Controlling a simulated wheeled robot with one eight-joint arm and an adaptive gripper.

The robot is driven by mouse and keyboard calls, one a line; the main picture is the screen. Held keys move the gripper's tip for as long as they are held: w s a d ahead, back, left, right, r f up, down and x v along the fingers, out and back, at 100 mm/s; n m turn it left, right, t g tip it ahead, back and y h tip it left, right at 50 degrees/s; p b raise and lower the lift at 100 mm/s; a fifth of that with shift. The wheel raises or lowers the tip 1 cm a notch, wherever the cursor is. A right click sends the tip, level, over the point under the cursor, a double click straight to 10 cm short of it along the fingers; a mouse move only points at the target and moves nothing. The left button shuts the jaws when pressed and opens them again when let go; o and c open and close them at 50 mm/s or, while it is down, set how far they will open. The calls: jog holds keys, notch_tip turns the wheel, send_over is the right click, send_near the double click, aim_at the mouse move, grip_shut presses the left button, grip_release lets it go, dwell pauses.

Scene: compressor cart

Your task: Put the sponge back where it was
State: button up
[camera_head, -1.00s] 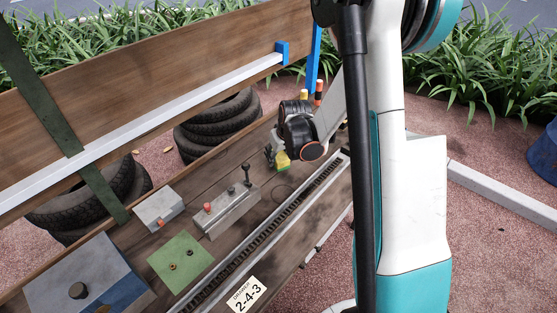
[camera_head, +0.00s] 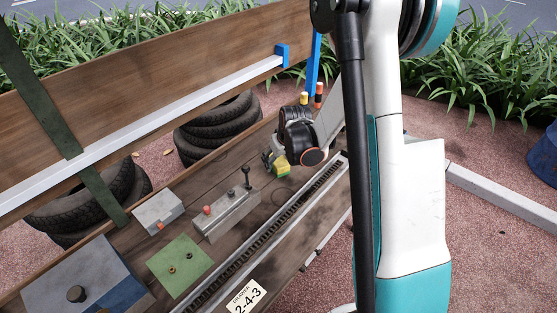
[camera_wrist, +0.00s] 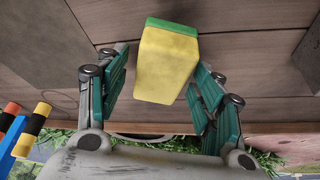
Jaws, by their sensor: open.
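The sponge (camera_wrist: 166,65) is a yellow block with a green layer along one face. In the wrist view it lies between the two green-padded fingers of my gripper (camera_wrist: 160,80), which are open. A gap shows on the left side; the right finger is very near or touching. In the head view the yellow sponge (camera_head: 282,167) shows just below my gripper (camera_head: 274,162), low over the wooden bench (camera_head: 232,245). I cannot tell whether it rests on the wood. The dark gripper body hides part of it.
A grey block with levers (camera_head: 226,212) stands left of the gripper, beside a small grey box (camera_head: 158,211) and a green plate (camera_head: 180,264). A toothed rail (camera_head: 258,244) runs along the front. Orange-and-black-capped posts (camera_head: 318,93) stand behind. A wooden back board (camera_head: 150,75) rises behind the bench.

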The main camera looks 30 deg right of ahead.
jog(key=p+v, duration=0.3)
jog(key=v, duration=0.8)
jog(key=shift+r+p, duration=0.25)
jog(key=shift+p, duration=0.05)
jog(key=shift+s, duration=0.1)
